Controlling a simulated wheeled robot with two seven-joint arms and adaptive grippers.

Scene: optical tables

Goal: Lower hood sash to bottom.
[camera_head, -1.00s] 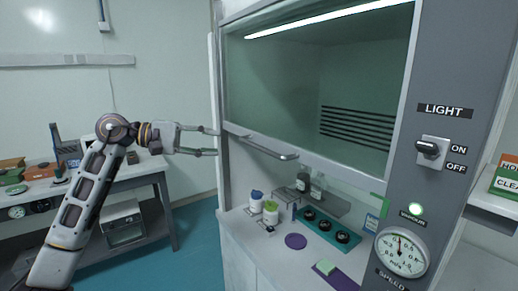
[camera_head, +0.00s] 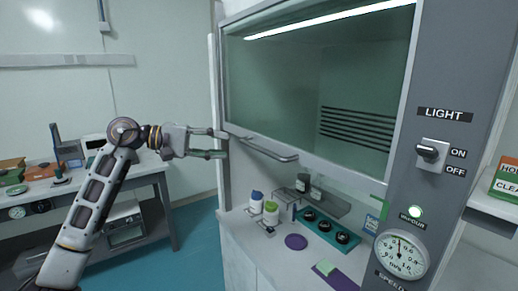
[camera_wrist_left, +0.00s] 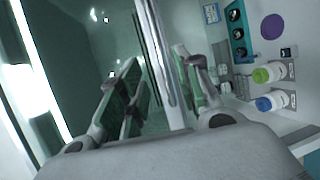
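The fume hood sash (camera_head: 290,100) is a glass pane in a pale frame, raised so that an opening shows below it. Its metal bar handle (camera_head: 272,153) runs along the lower edge. My left gripper (camera_head: 224,144) is open, fingers spread one above the other, just left of the handle's left end. In the left wrist view the gripper (camera_wrist_left: 158,75) is open, with a pale bar passing between its fingers in the picture. I cannot tell whether they touch it. My right gripper is not in view.
Inside the hood stand capped bottles (camera_head: 271,212), a teal tray (camera_head: 328,229) with black round items and a purple disc (camera_head: 296,242). The grey control panel (camera_head: 445,60) carries a light switch and a gauge (camera_head: 401,254). A side bench (camera_head: 100,182) stands at left.

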